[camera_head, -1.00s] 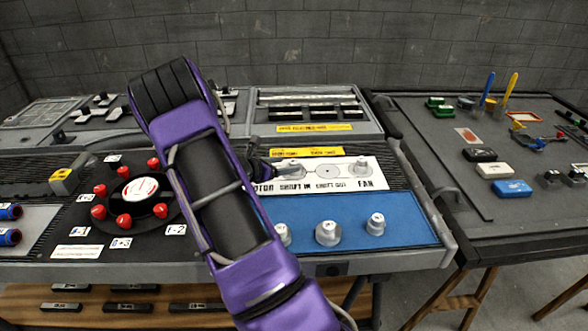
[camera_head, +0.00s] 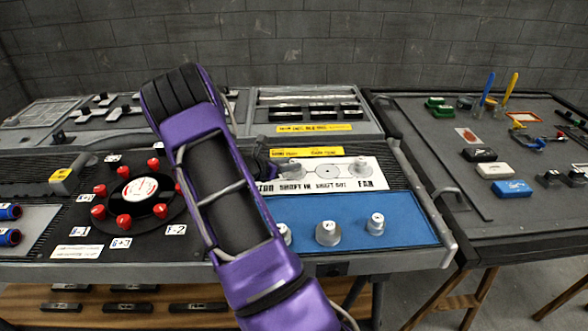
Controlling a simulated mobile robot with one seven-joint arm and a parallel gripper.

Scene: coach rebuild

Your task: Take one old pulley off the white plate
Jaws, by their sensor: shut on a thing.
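The white plate (camera_head: 345,182) lies on the bench's back right, with printed labels along its front. A small grey pulley (camera_head: 360,164) stands at its right end, by the FAN label. Flat round marks show at the plate's middle. My gripper (camera_head: 262,164) is a dark shape at the plate's left end, mostly hidden behind my purple arm. The plate's left end is hidden too.
A blue mat (camera_head: 410,232) in front of the plate bears grey pulleys, one (camera_head: 328,233) near its middle and one (camera_head: 375,224) further right. A round dial with red knobs (camera_head: 124,222) is at left. A second dark table (camera_head: 520,220) stands at right.

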